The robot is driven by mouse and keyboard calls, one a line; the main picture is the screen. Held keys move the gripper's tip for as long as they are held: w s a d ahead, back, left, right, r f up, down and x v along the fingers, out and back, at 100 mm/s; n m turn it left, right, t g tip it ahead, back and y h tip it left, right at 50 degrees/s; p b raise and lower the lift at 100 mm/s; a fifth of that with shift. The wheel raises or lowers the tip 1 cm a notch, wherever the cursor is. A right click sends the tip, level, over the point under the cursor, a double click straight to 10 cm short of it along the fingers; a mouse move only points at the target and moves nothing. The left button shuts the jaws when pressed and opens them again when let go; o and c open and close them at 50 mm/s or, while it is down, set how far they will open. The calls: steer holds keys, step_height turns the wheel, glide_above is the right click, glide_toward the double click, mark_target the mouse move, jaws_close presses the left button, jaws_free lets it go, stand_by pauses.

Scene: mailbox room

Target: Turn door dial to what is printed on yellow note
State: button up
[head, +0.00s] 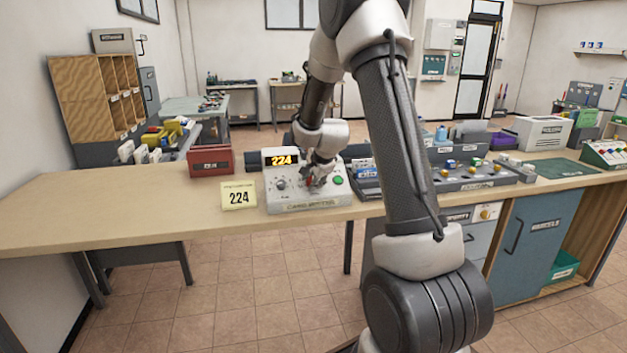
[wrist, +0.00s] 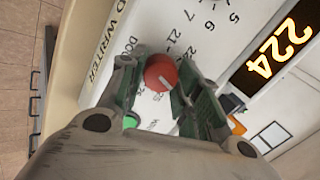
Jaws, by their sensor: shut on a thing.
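The yellow note (head: 238,196) stands on the counter at the left of the card writer and reads 224. The white card writer (head: 300,203) has a lit display (head: 282,160) that reads 224; the display also shows in the wrist view (wrist: 280,48). The red door dial (wrist: 160,73) sits on the machine's top face, with printed numbers around it. My gripper (wrist: 158,90) is shut on the red dial, one finger on each side. In the head view my gripper (head: 318,178) is over the machine and mostly hides the dial.
A green button (head: 338,180) is just right of the dial. A grey knob (head: 281,184) is on the machine's left. A red box (head: 211,161) stands behind the note. A tray of small items (head: 470,180) lies to the right. The counter's left part is clear.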

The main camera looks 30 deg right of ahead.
stand_by(0.4)
steer(key=o, duration=1.1)
steer(key=shift+c, duration=0.2)
steer(key=v, duration=1.2)
